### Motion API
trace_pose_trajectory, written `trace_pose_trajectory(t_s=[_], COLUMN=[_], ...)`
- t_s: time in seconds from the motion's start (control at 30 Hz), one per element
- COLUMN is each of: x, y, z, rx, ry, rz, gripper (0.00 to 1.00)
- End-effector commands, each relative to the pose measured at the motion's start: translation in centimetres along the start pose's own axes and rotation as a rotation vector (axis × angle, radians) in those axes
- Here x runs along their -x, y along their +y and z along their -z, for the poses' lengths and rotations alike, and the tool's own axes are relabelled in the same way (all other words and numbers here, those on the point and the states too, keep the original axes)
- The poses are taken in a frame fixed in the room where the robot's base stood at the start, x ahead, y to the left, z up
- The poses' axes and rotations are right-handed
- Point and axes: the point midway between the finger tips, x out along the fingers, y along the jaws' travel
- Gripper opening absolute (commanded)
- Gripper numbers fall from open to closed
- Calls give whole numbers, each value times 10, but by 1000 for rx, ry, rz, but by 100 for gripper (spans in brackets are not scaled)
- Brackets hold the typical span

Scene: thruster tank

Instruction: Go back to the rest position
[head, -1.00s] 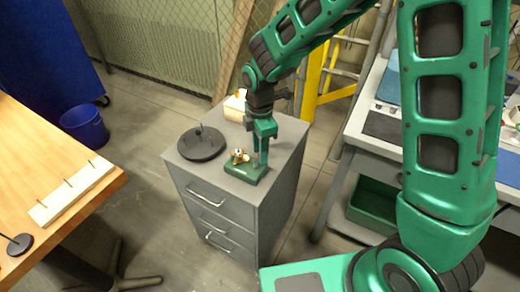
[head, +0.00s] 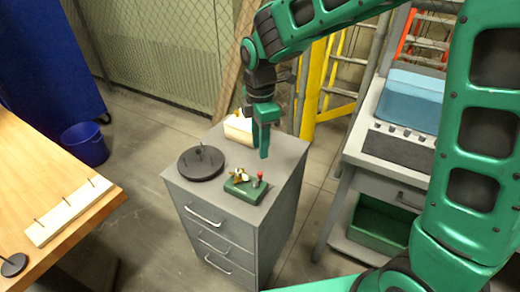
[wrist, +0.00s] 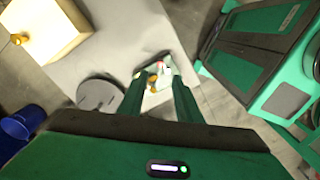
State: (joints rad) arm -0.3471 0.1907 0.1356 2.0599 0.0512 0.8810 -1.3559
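My gripper (head: 264,145) hangs above the grey drawer cabinet (head: 270,207), pointing down and empty. In the wrist view its two green fingers (wrist: 160,92) stand apart, with a gap between them. A green block (head: 245,187) with a brass part (head: 240,174) and a small red-topped lever (head: 260,177) sits on the cabinet top, below and clear of the fingers. In the wrist view the brass and red parts (wrist: 158,76) show beyond the fingertips, blurred and partly hidden.
A black round stand (head: 201,163) and a cream box (head: 239,128) share the cabinet top. A wooden table (head: 40,165) with a pegged strip is at left, a blue bin (head: 85,145) behind it. A workbench (head: 390,165) stands right. A yellow ladder (head: 312,90) is behind.

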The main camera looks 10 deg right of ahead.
Motion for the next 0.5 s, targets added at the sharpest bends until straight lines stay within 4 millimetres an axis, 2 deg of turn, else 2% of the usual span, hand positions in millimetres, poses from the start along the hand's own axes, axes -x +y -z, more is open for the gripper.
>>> trace_pose_trajectory(t_s=[0.4,0.5], x=[1,3], y=[0,-2], z=[0,-8], rx=[0,-35], ry=[0,-3], rz=[0,-2], gripper=[31,31])
